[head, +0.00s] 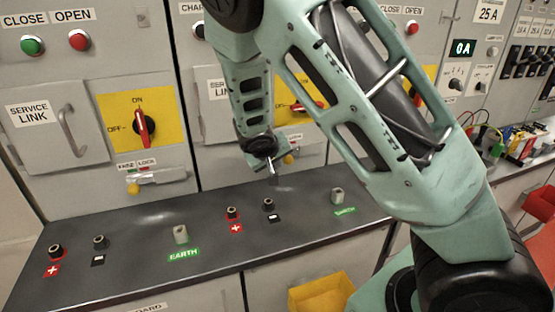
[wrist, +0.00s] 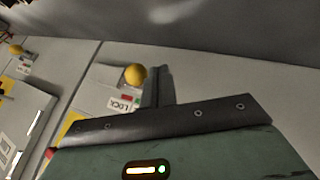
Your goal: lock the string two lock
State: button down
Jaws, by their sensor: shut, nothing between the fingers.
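The string two lock is a small bolt with a yellow ball knob (head: 289,160), low on the middle cabinet under the yellow switch plate. My gripper (head: 271,167) points down just left of this knob, above the worktop, and hides part of the bolt. In the wrist view the yellow knob (wrist: 135,74) sits immediately left of my closed fingers (wrist: 158,86); I cannot tell if they touch it. The label marked LOCK (wrist: 122,103) shows beside it, partly covered by my gripper body. My fingers are shut and empty.
The left cabinet has a similar lock with a yellow knob (head: 133,188) and a red rotary switch (head: 143,127). Terminal posts, including a grey earth post (head: 180,234), stand up from the dark worktop (head: 130,268). A yellow bin (head: 320,294) is below.

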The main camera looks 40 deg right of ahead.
aim_at(290, 160)
jog(key=shift+d, duration=0.3)
jog(key=d+b, duration=0.1)
jog(key=s+d+b, duration=0.1)
jog(key=d+b, duration=0.1)
jog(key=shift+f, duration=0.1)
jog(key=shift+d, duration=0.2)
dwell(0.4)
